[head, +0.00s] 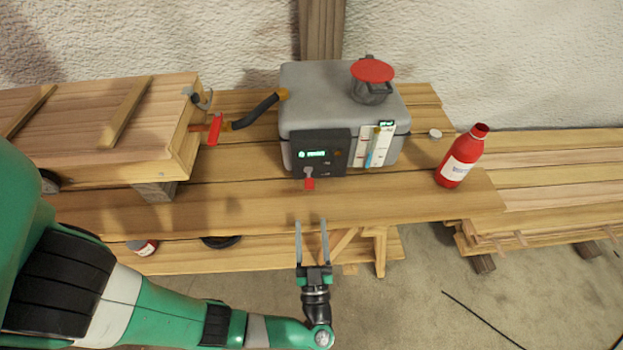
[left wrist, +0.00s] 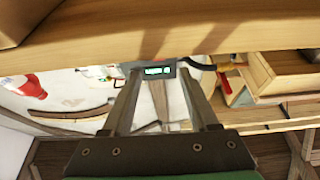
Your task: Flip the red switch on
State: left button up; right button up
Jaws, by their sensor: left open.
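The red switch (head: 309,183) sticks out low on the dark control panel (head: 338,160) of a grey box (head: 310,90). The panel has a lit green display (head: 314,154). My left gripper (head: 311,222) is open and empty, in front of the switch and apart from it, by the bench's front edge. In the left wrist view, the open jaws (left wrist: 159,74) point at the panel, whose lit display (left wrist: 158,71) shows between the fingertips. I cannot make out the switch there. My right gripper is not in view.
The box stands on a wooden bench (head: 240,212). A red-capped filler (head: 372,80) tops it. A red bottle (head: 461,158) stands right. The bench before the panel is clear.

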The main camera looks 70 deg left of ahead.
aim_at(309, 183)
pick_arm(q)
jog(key=shift+w+a+r, duration=0.15)
jog(key=shift+w+a, duration=0.1)
jog(key=x, duration=1)
jog(key=shift+a+r, duration=0.15)
jog(key=shift+a, duration=0.1)
grip_shut()
